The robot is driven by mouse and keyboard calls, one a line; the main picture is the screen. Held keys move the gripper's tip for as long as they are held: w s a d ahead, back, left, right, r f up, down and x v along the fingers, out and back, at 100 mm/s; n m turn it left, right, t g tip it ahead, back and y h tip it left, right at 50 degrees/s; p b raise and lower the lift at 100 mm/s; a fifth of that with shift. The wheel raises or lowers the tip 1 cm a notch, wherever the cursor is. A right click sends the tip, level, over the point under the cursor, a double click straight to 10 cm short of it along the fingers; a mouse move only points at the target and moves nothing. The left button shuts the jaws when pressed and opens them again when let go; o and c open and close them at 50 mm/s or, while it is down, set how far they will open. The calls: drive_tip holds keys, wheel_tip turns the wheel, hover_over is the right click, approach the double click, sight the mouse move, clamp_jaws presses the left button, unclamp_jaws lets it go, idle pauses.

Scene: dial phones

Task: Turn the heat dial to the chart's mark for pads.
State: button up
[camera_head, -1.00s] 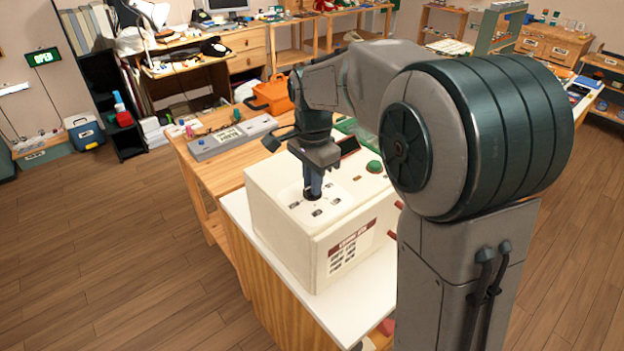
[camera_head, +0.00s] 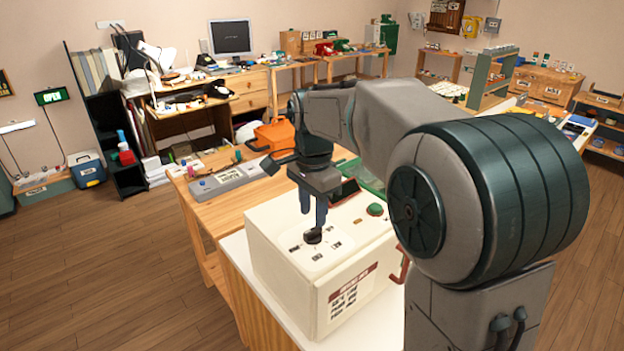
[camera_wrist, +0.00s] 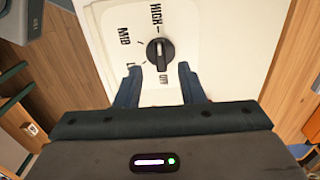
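The heat dial (camera_head: 313,236) is a black round knob with a raised bar, on top of a cream box (camera_head: 283,264). In the wrist view the dial (camera_wrist: 160,53) has HIGH, MID, a partly hidden label starting with L, and OFF around it. Its bar lies along the HIGH–OFF line, with a pale mark at the end facing the HIGH tick. My gripper (camera_head: 313,219) is just above the dial, fingers pointing down. In the wrist view my gripper (camera_wrist: 160,72) is open, its fingers apart and clear of the knob. A red-headed chart (camera_head: 350,291) is on the box's front; its text is too small to read.
A green button (camera_head: 375,209) sits on the box top, right of the dial. A red handle (camera_head: 402,266) sticks out at the box's right side. Behind are a wooden bench with a grey strip device (camera_head: 228,178) and an orange toolbox (camera_head: 273,135). Floor at left is clear.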

sight(313, 230)
wheel_tip(313, 230, up, 10)
drive_tip(key=shift+f, duration=0.25)
drive_tip(key=shift+s, duration=0.1)
drive_tip(key=s+d+f+n+t, duration=0.1)
drive_tip(key=s+d+f+n, duration=0.4)
drive_tip(key=s, duration=0.5)
drive_tip(key=s+d+f+n+t, duration=0.2)
drive_tip(key=s+d+f+n, duration=0.2)
drive_tip(key=s+f, duration=0.5)
drive_tip(key=s+n, duration=0.1)
drive_tip(key=n, duration=0.1)
drive_tip(key=shift+s+d+f+n, duration=0.15)
drive_tip(key=shift+d+f+n, duration=0.1)
drive_tip(key=shift+d+n, duration=0.1)
